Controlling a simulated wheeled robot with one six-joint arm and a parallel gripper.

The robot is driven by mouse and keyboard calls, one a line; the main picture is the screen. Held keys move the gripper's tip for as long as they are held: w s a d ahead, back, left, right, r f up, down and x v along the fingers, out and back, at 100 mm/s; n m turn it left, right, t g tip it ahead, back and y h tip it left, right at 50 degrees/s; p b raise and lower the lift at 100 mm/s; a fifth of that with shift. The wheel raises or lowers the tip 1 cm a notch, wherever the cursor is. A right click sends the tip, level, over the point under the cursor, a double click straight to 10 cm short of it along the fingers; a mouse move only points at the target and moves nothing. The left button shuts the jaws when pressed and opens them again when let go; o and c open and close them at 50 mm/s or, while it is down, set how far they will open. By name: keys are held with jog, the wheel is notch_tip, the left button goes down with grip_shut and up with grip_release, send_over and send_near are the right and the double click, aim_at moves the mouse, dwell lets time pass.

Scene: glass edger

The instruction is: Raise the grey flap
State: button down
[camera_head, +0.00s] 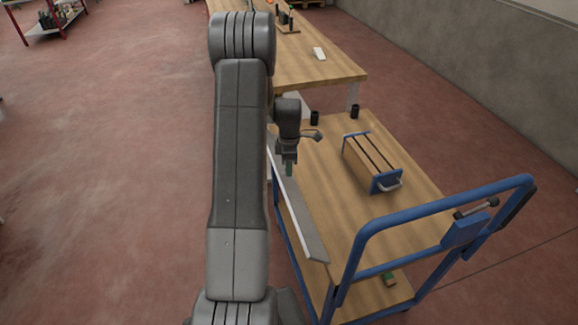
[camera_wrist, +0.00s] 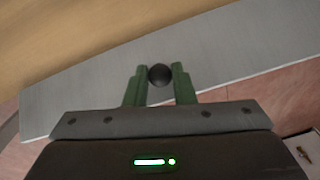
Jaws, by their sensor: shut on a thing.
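The grey flap (camera_head: 304,222) runs along the left long side of the wooden-topped cart (camera_head: 395,215) in the head view. It shows as a narrow strip with a pale outer edge; its exact tilt is hard to tell. In the wrist view the flap (camera_wrist: 235,45) crosses the picture below the wooden top. A round black knob (camera_wrist: 159,75) sits on the flap between the green fingers of my gripper (camera_wrist: 159,82). My gripper is shut on this knob. In the head view my gripper (camera_head: 288,169) is at the far part of the flap, and the knob is hidden.
A blue-ended holder (camera_head: 384,183) stands on the cart top. The cart's blue push handle (camera_head: 440,207) rises at the near right. Two black cups (camera_head: 354,112) stand near the far edge. A wooden bench (camera_head: 335,72) is behind.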

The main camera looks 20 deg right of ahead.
jog(key=shift+d, duration=0.2)
jog(key=shift+d+y, duration=0.95)
jog(key=shift+y, duration=0.05)
jog(key=d+y+b, duration=0.1)
jog(key=d+f+y+b, duration=0.1)
jog(key=d+y+b, duration=0.1)
jog(key=shift+y+b, duration=0.3)
jog(key=shift+s+d+f+b, duration=0.1)
jog(key=shift+d+f+b, duration=0.05)
jog(key=shift+d+b, duration=0.4)
jog(key=shift+s+d+f+b, duration=0.1)
jog(key=shift+d+f+b, duration=0.05)
jog(key=shift+d+b, duration=0.35)
jog(key=c, duration=1.2)
grip_release()
jog(key=shift+f, duration=0.1)
jog(key=v, duration=1.4)
jog(key=shift+s+b, duration=0.15)
jog(key=shift+b, duration=0.15)
